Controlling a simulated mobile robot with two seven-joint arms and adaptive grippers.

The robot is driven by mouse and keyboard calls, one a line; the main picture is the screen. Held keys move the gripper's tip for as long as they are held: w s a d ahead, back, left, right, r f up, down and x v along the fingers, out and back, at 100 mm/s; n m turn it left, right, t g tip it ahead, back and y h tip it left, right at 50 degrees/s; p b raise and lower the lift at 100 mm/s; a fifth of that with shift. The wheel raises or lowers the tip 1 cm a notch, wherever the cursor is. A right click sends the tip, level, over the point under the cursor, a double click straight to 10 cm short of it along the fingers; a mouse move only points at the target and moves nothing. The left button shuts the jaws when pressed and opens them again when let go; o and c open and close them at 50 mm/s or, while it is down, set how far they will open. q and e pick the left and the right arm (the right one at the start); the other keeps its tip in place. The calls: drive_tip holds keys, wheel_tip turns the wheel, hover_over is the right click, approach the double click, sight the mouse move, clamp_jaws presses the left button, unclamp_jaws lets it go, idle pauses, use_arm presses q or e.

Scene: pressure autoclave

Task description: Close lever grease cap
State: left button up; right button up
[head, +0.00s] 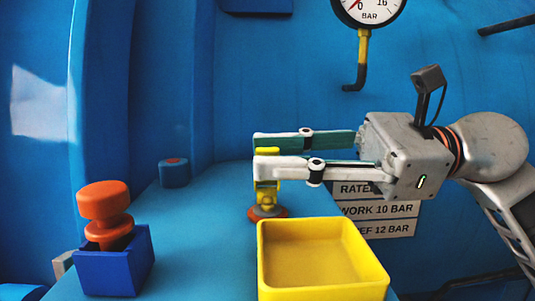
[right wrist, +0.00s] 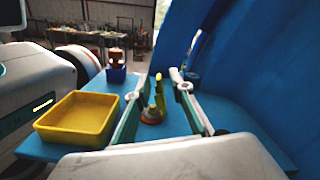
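A yellow lever piece (head: 267,186) stands upright on a round orange-red base (head: 268,212) on the blue surface. I take it to be the lever grease cap; it also shows in the right wrist view (right wrist: 158,97). My right gripper (head: 261,153) comes in from the right with its fingers apart, one on each side of the yellow piece's upper part. The right wrist view shows a gap between the fingers (right wrist: 158,76), with the yellow piece between them. Whether either finger touches it I cannot tell. The near finger hides part of the yellow piece. My left gripper is not in view.
A yellow open tray (head: 322,223) stands in front of the lever piece. An orange knob-shaped part (head: 104,201) sits in a blue box (head: 125,266) at the left. A short blue cylinder (head: 174,175) stands behind. A pressure gauge (head: 368,10) hangs on the blue wall.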

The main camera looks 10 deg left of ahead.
drive_tip(key=w+d, duration=0.2)
drive_tip(key=d, duration=0.8)
drive_tip(key=shift+d, duration=0.2)
